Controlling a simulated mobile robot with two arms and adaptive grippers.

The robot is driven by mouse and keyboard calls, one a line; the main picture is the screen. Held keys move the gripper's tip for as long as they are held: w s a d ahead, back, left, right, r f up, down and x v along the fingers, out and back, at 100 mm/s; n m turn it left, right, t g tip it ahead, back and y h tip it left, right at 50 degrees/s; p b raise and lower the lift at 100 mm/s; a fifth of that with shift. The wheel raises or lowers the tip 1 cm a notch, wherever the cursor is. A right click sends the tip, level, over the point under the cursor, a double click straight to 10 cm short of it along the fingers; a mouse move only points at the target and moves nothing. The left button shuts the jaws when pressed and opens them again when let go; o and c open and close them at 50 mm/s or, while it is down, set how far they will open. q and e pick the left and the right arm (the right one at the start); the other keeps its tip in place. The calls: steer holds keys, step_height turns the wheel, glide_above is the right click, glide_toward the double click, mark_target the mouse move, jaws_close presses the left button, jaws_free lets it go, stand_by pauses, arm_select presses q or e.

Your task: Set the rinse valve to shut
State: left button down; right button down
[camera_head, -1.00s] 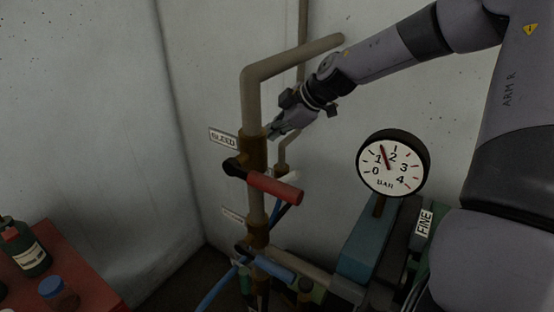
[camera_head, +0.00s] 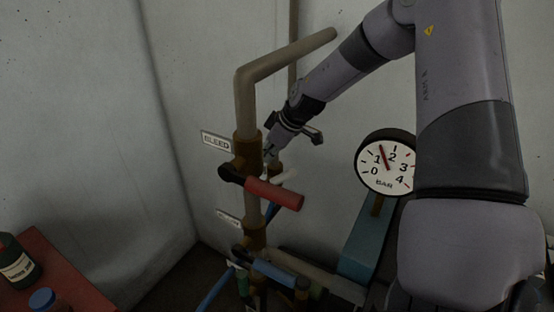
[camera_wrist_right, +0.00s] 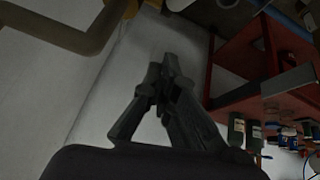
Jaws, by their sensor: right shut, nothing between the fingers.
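No label that I can read says rinse, so I cannot tell for sure which handle is the rinse valve. The red handle (camera_head: 274,193) sits beside the BLEED label (camera_head: 216,142) and points right and slightly down. Below it, a blue handle (camera_head: 279,273) also points right and down, and a small label (camera_head: 228,218) above it is too small to read. A pale handle (camera_head: 283,178) shows partly behind the red one. My left gripper is not in view.
A bent pipe (camera_head: 245,95) rises beside the handles and runs to the wall. A pressure gauge (camera_head: 385,165) stands right of them. A red table (camera_head: 62,270) with bottles is at lower left. The wall on the left is bare.

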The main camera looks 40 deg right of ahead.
mark_target(278, 176)
steer(key=shift+s+d+f+p, duration=0.35)
steer(key=shift+s+f+p, duration=0.05)
steer(key=shift+s+f, duration=0.2)
steer(key=shift+s+d+f+p, duration=0.35)
steer(key=shift+s+f, duration=0.1)
steer(key=shift+s, duration=0.15)
steer(key=shift+s+d+f, duration=0.1)
steer(key=shift+s+f, duration=0.1)
steer(key=shift+f, duration=0.05)
steer(key=shift+w, duration=0.15)
steer(key=shift+s+d+f+t, duration=0.1)
steer(key=shift+s+f+t, duration=0.1)
steer(key=shift+s+t, duration=0.2)
